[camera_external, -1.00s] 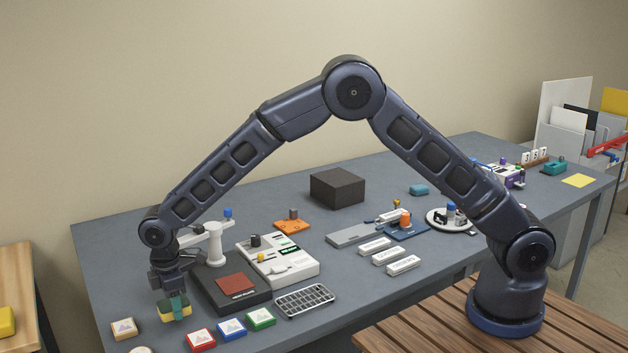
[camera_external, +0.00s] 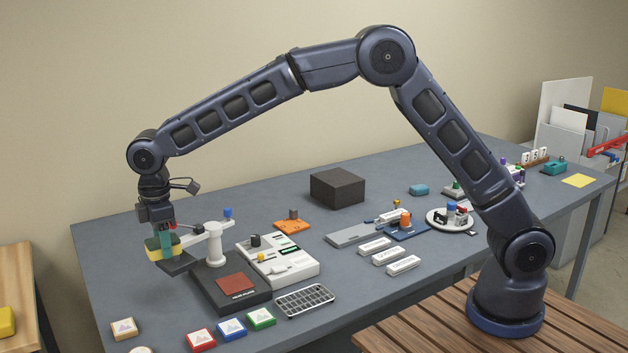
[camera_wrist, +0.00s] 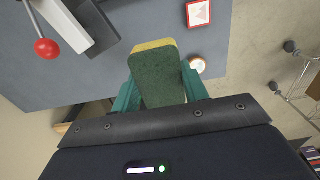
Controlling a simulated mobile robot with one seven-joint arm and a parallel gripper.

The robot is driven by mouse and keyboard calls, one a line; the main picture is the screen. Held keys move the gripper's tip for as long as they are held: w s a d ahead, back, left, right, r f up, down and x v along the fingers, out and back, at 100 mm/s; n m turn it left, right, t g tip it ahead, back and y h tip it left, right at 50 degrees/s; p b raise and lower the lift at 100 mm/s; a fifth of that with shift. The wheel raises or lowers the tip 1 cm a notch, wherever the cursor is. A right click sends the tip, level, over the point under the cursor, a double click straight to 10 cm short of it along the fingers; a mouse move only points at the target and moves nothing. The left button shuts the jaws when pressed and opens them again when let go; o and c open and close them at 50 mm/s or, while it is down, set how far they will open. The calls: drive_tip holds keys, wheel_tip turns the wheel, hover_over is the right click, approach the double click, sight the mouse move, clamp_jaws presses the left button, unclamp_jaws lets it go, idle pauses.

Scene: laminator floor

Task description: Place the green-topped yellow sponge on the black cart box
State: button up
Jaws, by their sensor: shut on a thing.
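The yellow sponge with a green top (camera_external: 158,252) is in my gripper (camera_external: 163,240), held above the left end of the grey table. The teal fingers are shut on its two sides. In the wrist view the sponge (camera_wrist: 158,75) lies between my fingers (camera_wrist: 160,93), its green face toward the camera and a yellow edge at its far end. A black box (camera_external: 337,188) sits on the table toward the back, well to the right of my gripper. Its flat top looks bare.
A press with a white post (camera_external: 214,245) and dark base (camera_external: 230,295) stands just right of my gripper; a dark plate (camera_external: 178,264) hangs close to the sponge. A white device (camera_external: 300,263) and an orange piece (camera_external: 292,226) lie between press and box.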

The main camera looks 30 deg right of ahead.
wheel_tip(320, 180, up, 15)
drive_tip(key=w+d+m, duration=0.6)
drive_tip(key=w+d, duration=1.3)
drive_tip(key=w, duration=0.2)
drive_tip(key=m, duration=1.2)
hover_over(337, 177)
wheel_tip(337, 177, down, 21)
drive_tip(key=shift+d+r, duration=0.1)
drive_tip(key=shift+f, duration=2.5)
drive_tip(key=shift+f, duration=0.15)
